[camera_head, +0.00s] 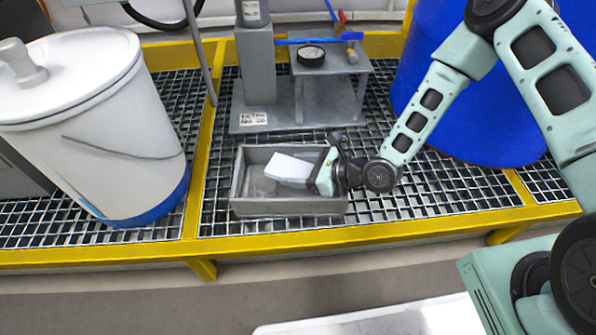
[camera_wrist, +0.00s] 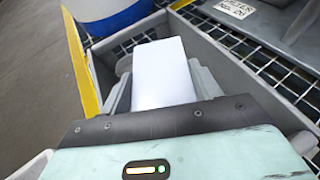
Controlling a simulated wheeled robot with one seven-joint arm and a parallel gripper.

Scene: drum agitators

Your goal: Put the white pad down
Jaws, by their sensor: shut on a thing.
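The white pad (camera_head: 288,169) is a flat white block over the inside of a grey open bin (camera_head: 290,208). My gripper (camera_head: 313,174) reaches in from the right and is shut on the pad. In the wrist view the pad (camera_wrist: 163,72) sticks out between the two grey fingers (camera_wrist: 160,88), with the bin walls (camera_wrist: 228,50) around it. The pad looks slightly tilted in the head view. I cannot tell whether its underside touches the bin floor.
The bin stands on a grating with a yellow frame (camera_head: 330,240). A white drum (camera_head: 90,120) stands left, a blue drum (camera_head: 480,90) right. Behind the bin is a grey metal stand (camera_head: 255,85) with a gauge (camera_head: 311,55). Grating right of the bin is clear.

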